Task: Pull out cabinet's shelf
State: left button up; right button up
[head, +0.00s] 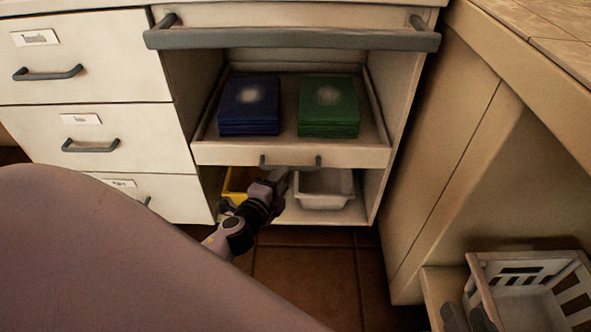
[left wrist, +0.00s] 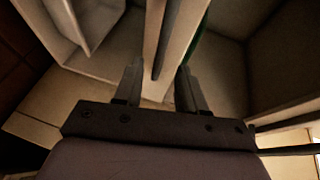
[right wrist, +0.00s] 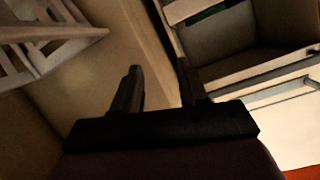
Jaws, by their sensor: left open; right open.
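The cabinet (head: 398,100) has an open front with a sliding shelf (head: 225,153) inside. The shelf has a pale front board with a dark bar handle (head: 305,163). It carries a blue stack (head: 249,108) and a green stack (head: 329,108). My left gripper (head: 278,183) is open just below the handle, near its left half. In the left wrist view, the pale front board and dark handle (left wrist: 164,42) show beyond and between the open fingers; contact cannot be told. My right gripper (head: 468,318) is open and empty at the lower right, beside the white basket, away from the shelf.
A thick grey bar (head: 290,39) crosses the cabinet's top. A yellow bin (head: 238,180) and a white bin (head: 322,188) sit below the shelf. Drawers (head: 80,55) stand at left. A white slatted basket (head: 530,270) is at lower right. Tiled floor lies in front.

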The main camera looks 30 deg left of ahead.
aim_at(291, 168)
pick_arm(q)
jog(key=shift+b+x, duration=0.85)
jog(key=shift+x, duration=2.65)
grip_shut()
